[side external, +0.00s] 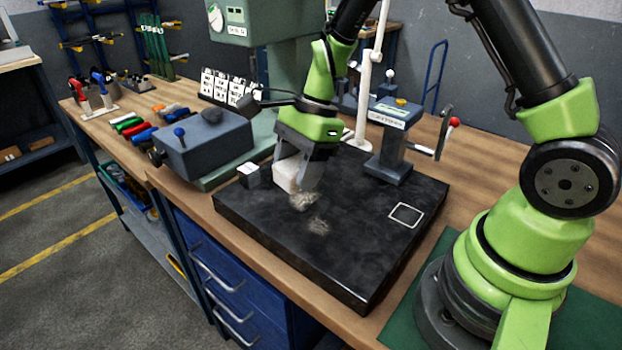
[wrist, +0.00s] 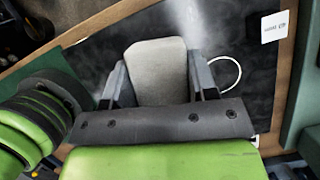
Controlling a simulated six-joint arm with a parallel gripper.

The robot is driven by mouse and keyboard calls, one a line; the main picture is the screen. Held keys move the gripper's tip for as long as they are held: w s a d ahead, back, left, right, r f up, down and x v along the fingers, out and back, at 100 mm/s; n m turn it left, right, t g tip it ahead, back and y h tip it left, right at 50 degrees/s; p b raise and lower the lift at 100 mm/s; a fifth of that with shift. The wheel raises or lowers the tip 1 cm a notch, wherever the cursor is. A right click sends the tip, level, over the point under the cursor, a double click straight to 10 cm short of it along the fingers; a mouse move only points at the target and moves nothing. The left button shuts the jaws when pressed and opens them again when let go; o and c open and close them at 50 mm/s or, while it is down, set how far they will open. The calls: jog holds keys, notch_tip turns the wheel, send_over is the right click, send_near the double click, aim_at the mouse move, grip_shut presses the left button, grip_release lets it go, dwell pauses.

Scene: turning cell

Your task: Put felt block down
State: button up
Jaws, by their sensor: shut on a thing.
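The pale grey-white felt block (side external: 286,174) is between the fingers of my gripper (side external: 298,186), over the left part of the black stone slab (side external: 345,262). In the wrist view the felt block (wrist: 157,68) sits between both fingers of my gripper (wrist: 158,82), which are shut on its sides. Its lower end is low over the slab; I cannot tell whether it touches. A pale, dusty patch (side external: 318,227) lies on the slab just in front of the fingers. A white square outline (side external: 406,214) is marked on the slab's right part.
A grey vise-like block (side external: 205,145) is further left. The slab's front and right parts are mostly clear.

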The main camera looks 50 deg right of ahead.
jog(key=w+d+r+m+t+h, duration=0.2)
jog(key=w+d+m+t+h, duration=0.1)
jog(key=w+d+m, duration=0.9)
jog(key=shift+n, duration=0.4)
jog(key=d+f, duration=0.1)
jog(key=f, duration=0.2)
jog(key=s+f, duration=0.1)
jog(key=f, duration=0.2)
jog(key=d+f, duration=0.1)
jog(key=f, duration=0.2)
jog(key=shift+s+d+f, duration=0.15)
jog(key=shift+s+d, duration=0.15)
jog(key=shift+s, duration=0.1)
jog(key=shift+f, duration=0.35)
jog(key=shift+f, duration=0.2)
